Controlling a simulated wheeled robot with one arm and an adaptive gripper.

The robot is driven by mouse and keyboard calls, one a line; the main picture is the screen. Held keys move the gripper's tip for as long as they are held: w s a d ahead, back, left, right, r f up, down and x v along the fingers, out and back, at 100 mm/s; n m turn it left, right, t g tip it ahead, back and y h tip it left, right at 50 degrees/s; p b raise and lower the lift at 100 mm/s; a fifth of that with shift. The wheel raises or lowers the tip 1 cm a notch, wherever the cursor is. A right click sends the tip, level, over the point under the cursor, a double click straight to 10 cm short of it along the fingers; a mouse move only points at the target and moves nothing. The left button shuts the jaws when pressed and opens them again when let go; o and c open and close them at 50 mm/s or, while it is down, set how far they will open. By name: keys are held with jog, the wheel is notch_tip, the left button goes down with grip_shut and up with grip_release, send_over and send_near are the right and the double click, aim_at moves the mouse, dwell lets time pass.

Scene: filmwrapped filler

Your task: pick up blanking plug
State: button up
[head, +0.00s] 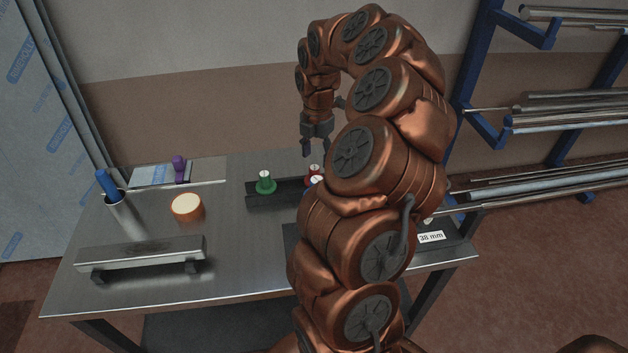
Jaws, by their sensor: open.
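My gripper (315,148) points down above the back part of the steel bench, fingers apart and empty. Below it is a dark holder (270,200) with small coloured pieces. A green piece (265,187) with a pale top sits upright at its left. A red piece (314,171) and another pale-topped piece (316,180) sit to the right, close under the gripper and partly hidden by my arm. I cannot tell for sure which piece is the blanking plug.
The bench (230,270) also carries an orange-sided round piece (187,207), a cup (126,218) with a blue-handled tool, a steel bar (140,255), a purple-knobbed plate (179,170) and a "38 mm" label (431,237). A blue rack (480,70) with metal tubes stands right.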

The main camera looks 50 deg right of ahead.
aim_at(314, 167)
jog(key=shift+w+a+f+p, duration=0.15)
jog(key=shift+f+p, duration=0.05)
jog(key=shift+f, duration=1.2)
jog(key=shift+w+a+f+p, duration=0.1)
jog(key=shift+f+p, duration=0.1)
jog(key=shift+f, duration=1.2)
grip_shut()
